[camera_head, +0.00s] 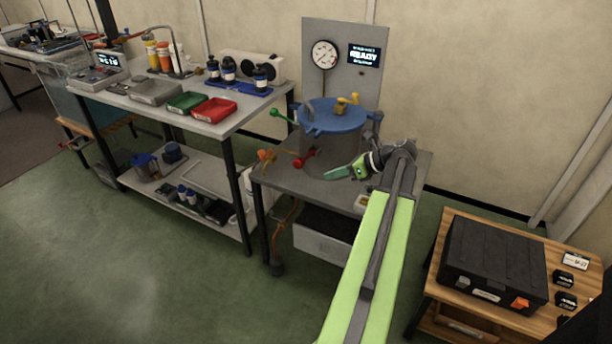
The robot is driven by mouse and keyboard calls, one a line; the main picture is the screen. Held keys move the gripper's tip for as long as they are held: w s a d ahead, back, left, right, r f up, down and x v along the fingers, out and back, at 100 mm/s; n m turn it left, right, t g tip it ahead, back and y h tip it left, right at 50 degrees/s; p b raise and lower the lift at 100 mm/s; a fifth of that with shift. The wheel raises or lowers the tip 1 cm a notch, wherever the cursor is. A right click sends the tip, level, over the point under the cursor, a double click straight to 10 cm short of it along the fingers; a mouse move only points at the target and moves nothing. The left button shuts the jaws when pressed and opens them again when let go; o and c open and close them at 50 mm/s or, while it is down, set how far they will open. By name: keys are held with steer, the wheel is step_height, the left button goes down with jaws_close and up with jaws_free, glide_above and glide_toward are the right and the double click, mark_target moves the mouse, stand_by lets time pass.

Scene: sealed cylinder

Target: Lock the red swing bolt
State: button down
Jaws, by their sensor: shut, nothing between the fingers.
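The red swing bolt (305,158) hangs at the lower front of the grey cylinder (322,150), tilted outward from its side. The cylinder's blue lid (333,117) is on top, with a yellow part on it. A green swing bolt (283,116) sticks out at the upper left of the lid. My gripper (338,173) is shut and empty, in front of the cylinder, to the right of the red bolt and apart from it. My arm reaches in from the lower right.
The cylinder stands on a grey table (395,199) with a gauge panel (345,40) behind it. Orange valve handles (266,156) sit at the table's left edge. A workbench (215,128) with trays and bottles is at left. A black case (493,258) lies on a wooden table at right.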

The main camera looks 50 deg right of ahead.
mark_target(305, 159)
steer(key=b+x, duration=0.6)
steer(key=x, duration=0.4)
steer(key=r+p, duration=0.1)
steer(key=w+r+p, duration=0.1)
steer(key=p, duration=0.1)
steer(key=r+p, duration=0.1)
steer(key=shift+w+d+r, duration=0.15)
steer(key=shift+d+r, duration=0.2)
steer(key=shift+r, duration=0.05)
steer(key=shift+w, duration=0.1)
